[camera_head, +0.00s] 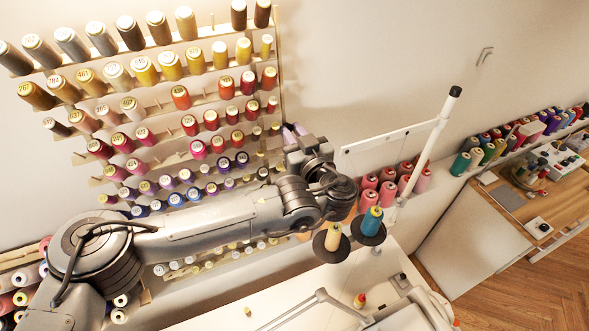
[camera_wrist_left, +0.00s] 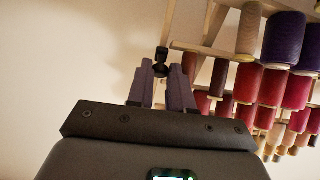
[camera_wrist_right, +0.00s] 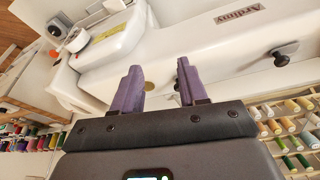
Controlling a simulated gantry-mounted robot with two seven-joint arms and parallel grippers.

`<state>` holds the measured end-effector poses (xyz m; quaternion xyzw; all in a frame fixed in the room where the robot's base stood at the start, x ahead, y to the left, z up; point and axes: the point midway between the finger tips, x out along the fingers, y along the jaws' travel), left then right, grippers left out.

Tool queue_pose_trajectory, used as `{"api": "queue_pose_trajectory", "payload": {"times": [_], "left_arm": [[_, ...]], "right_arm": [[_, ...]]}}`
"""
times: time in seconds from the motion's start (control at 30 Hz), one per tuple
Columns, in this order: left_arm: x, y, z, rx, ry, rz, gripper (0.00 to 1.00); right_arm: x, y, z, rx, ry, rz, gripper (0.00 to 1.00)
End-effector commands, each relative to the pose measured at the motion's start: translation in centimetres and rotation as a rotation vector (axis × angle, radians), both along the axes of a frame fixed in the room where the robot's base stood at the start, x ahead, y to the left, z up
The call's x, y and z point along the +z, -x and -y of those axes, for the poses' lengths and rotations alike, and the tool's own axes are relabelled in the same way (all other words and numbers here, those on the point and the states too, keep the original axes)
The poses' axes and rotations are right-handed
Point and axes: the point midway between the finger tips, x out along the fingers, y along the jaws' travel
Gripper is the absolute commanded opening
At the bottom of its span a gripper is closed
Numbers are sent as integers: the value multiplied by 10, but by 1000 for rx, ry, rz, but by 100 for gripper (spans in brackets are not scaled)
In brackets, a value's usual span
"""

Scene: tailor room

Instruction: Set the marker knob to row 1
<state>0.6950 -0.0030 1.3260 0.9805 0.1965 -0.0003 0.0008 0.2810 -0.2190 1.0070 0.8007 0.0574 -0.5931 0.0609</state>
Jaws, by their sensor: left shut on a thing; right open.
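The marker knob (camera_wrist_left: 161,53) is a small black knob at the rack's edge, seen between and just past my left fingertips in the left wrist view. My left gripper (camera_wrist_left: 162,70) is shut on it. In the head view my left gripper (camera_head: 293,130) is at the right edge of the thread rack (camera_head: 279,65), beside its middle rows, and hides the knob there. My right gripper (camera_wrist_right: 159,72) is open and empty in the right wrist view, in front of a white sewing machine (camera_wrist_right: 205,45). It is not visible in the head view.
Spools fill the rack rows left of my left gripper; several show close by in the left wrist view (camera_wrist_left: 283,40). A white thread stand (camera_head: 434,135) with cones rises to the right. Bare wall (camera_head: 350,60) lies right of the rack. A black knob (camera_wrist_right: 287,55) sits on the sewing machine.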

Motion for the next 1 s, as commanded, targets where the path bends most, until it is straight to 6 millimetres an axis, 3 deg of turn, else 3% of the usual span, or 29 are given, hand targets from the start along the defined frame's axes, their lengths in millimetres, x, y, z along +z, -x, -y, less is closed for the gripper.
{"api": "queue_pose_trajectory", "payload": {"times": [0.17, 0.43, 0.47, 0.6, 1.0], "left_arm": [[17, 2, 1, -1, 0, 1, 0], [18, 2, 1, -1, -1, 1, 0], [18, 2, 1, -1, -1, 1, 25], [17, 2, 1, -1, -1, 0, 46], [15, 4, 3, -2, 0, 1, 46]], "right_arm": [[-3, -6, 0, -1, -2, 16, 43], [-1, -7, 0, -1, -2, 20, 43], [-1, -7, 0, -1, -2, 19, 43], [-1, -6, 0, 0, 1, 19, 43], [-7, -5, 2, 6, 8, 17, 43]]}}
